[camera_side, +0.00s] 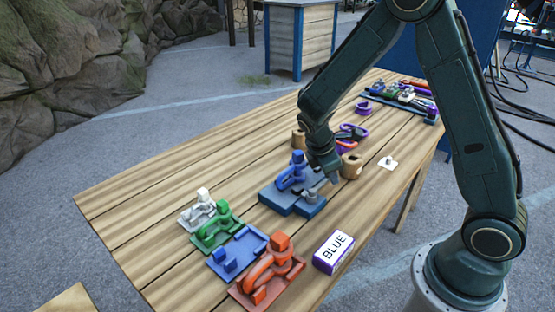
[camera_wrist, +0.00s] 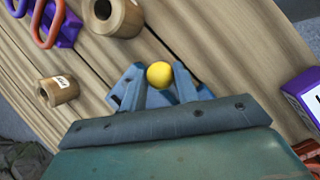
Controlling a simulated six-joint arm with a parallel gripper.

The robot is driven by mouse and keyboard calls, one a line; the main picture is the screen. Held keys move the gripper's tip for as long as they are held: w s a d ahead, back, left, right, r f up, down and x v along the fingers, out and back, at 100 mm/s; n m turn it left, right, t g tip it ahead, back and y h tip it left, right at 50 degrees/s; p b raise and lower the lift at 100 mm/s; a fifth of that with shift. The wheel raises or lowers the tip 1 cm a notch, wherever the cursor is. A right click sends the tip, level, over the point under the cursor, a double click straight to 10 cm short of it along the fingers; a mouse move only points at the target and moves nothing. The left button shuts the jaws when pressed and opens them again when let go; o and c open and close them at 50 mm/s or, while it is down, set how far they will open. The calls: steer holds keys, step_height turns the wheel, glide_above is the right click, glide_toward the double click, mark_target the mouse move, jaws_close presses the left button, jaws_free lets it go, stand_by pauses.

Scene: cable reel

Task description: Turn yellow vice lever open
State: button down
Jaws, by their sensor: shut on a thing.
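A round yellow knob (camera_wrist: 159,75), which I take as the end of the yellow vice lever, shows in the wrist view between the fingertips of my gripper (camera_wrist: 161,84). The fingers are closed around it. The rest of the lever is hidden by the fingers. In the side view my gripper (camera_side: 328,176) is low over the table at the right edge of a blue-grey vice base (camera_side: 284,203). A blue clamp part (camera_side: 291,176) stands on that base. The yellow knob cannot be made out in the side view.
White (camera_side: 201,208), green (camera_side: 218,230), blue (camera_side: 237,256) and orange (camera_side: 268,275) fixtures stand at the table's front left. A purple box labelled BLUE (camera_side: 334,252) is nearby. Wooden reels (camera_side: 351,166) stand close behind my gripper. Bare wood lies left of the vice.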

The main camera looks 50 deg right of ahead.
mark_target(317, 186)
steer(key=shift+w, duration=0.2)
steer(key=c, duration=1.2)
jaws_free()
steer(key=shift+o, duration=0.7)
steer(key=shift+s, duration=0.1)
steer(key=shift+r, duration=0.1)
steer(key=s+v, duration=0.1)
steer(key=v, duration=1.2)
steer(key=shift+w+a+r, duration=0.15)
steer(key=shift+w+r, duration=0.15)
steer(key=shift+w, duration=0.15)
steer(key=s+a+r+m+t+y, duration=0.2)
steer(key=s+r+m+t, duration=0.1)
steer(key=s, duration=0.6)
steer(key=s+a+r+m+t+y, duration=0.2)
steer(key=s+r+m+t+y, duration=0.1)
steer(key=s+r+m, duration=0.3)
steer(key=s+m, duration=0.2)
steer(key=s, duration=0.2)
steer(key=shift+a, duration=0.35)
